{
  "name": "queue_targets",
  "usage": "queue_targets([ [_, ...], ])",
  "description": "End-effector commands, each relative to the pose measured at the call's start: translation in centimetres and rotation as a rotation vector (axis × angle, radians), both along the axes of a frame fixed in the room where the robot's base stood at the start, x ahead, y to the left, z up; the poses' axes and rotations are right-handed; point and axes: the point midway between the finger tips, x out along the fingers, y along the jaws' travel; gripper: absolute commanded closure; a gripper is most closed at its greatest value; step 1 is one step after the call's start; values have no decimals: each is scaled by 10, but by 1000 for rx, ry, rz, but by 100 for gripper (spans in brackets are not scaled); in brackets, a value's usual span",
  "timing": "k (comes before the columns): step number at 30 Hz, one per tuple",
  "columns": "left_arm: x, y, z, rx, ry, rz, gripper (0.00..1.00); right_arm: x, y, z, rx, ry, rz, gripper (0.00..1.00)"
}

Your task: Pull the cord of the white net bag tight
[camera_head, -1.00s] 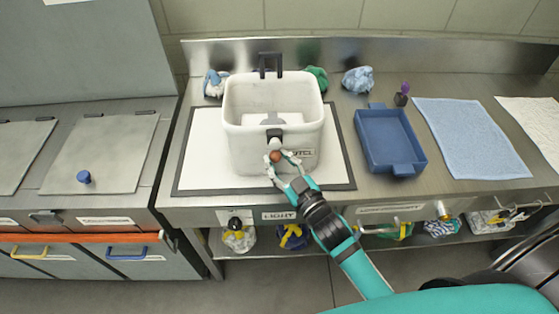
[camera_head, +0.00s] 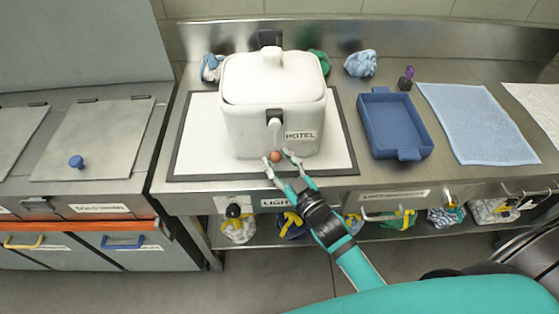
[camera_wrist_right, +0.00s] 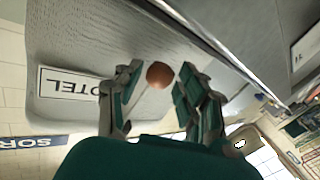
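The white bag (camera_head: 245,130), box-shaped and labelled HOTEL, stands on a white dark-edged board. Its top is closed over, with a pale raised tuft (camera_head: 271,57) in the middle. A dark fitting with a pale piece sits on its front. My right gripper (camera_head: 279,158) is in front of the bag near its base, with the brown cord bead (camera_head: 275,157) between its fingertips. The right wrist view shows the bead (camera_wrist_right: 160,75) held between the fingers (camera_wrist_right: 160,80) and a thin pale cord line beside it. My left gripper is not in view.
A blue tray (camera_head: 395,130) and a light blue towel (camera_head: 478,122) lie to the right. Several cloth bundles, including a blue one (camera_head: 361,63), sit behind. Small bags hang on a shelf under the counter. A lidded bin (camera_head: 95,140) stands at left.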

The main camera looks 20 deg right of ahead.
Motion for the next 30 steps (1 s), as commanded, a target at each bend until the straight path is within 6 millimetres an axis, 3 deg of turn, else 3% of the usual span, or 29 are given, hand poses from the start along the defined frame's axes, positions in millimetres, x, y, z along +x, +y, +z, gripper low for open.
queue_targets([
  [8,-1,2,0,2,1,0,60,-16,-3,-1,-1,2,-1,61],
  [21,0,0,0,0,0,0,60,-101,-21,-1,0,4,0,61],
  [30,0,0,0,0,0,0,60,-118,-24,0,0,0,0,61],
])
